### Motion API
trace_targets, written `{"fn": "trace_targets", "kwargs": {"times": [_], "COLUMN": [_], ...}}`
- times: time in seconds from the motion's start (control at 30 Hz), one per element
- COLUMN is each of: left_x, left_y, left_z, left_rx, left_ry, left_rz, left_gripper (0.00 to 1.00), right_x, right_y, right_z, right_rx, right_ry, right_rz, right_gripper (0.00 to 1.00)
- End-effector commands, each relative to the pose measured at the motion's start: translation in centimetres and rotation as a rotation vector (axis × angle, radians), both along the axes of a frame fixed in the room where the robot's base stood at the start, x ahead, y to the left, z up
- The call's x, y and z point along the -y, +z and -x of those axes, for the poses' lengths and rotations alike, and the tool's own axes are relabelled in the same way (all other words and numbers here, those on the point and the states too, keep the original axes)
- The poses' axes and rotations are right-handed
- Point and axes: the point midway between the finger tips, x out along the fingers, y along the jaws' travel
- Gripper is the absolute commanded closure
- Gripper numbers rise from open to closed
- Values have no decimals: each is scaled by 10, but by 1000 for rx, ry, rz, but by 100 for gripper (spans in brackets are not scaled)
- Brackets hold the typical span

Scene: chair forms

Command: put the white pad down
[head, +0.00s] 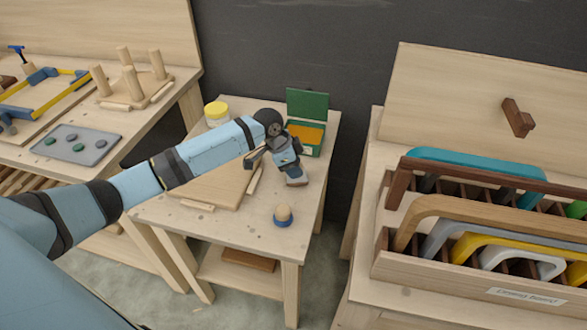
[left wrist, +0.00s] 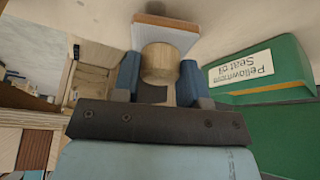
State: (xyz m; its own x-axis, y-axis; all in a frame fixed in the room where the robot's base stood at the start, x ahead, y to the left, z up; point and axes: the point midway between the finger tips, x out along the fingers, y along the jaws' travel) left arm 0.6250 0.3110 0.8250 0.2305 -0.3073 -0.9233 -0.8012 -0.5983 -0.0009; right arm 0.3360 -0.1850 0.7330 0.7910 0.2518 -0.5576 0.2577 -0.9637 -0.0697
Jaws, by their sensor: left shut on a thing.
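The white pad (left wrist: 166,38) shows in the left wrist view as a pale block with a brown layer on its far edge and a round wooden knob on its near side. My left gripper (left wrist: 160,82) is shut on this knob, with a blue finger on each side. In the head view my left gripper (head: 289,166) is over the right part of the middle table (head: 240,228), in front of the green box (head: 306,108). The pad shows below the fingers in the head view (head: 297,181). Whether it touches the table I cannot tell. My right gripper is not in view.
The green box has its lid up and an orange inside. A yellow-and-white jar (head: 216,113), a wooden board (head: 213,191) and a knob with a blue base (head: 283,216) are on the same table. A rack of curved forms (head: 470,277) stands at the right.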

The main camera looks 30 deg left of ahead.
Motion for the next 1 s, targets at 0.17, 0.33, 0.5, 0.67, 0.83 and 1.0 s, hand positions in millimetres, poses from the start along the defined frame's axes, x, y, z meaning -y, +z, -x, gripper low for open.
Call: {"fn": "trace_targets", "kwargs": {"times": [0.17,0.33,0.5,0.67,0.83,1.0], "left_x": [-1,0,0,0,0,-5], "left_y": [-10,-10,-13,-13,-11,6], "left_z": [0,0,0,0,0,3], "left_rx": [0,0,0,0,0,2], "left_ry": [0,0,0,0,0,0], "left_rz": [-1,-1,-1,-1,-1,-1], "left_gripper": [90,90,44,35,35,35], "right_x": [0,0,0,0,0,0], "right_y": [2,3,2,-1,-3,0], "right_z": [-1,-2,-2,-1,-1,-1], "right_rx": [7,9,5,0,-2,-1], "right_ry": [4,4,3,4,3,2], "right_rz": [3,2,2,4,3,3], "right_gripper": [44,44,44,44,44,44]}}
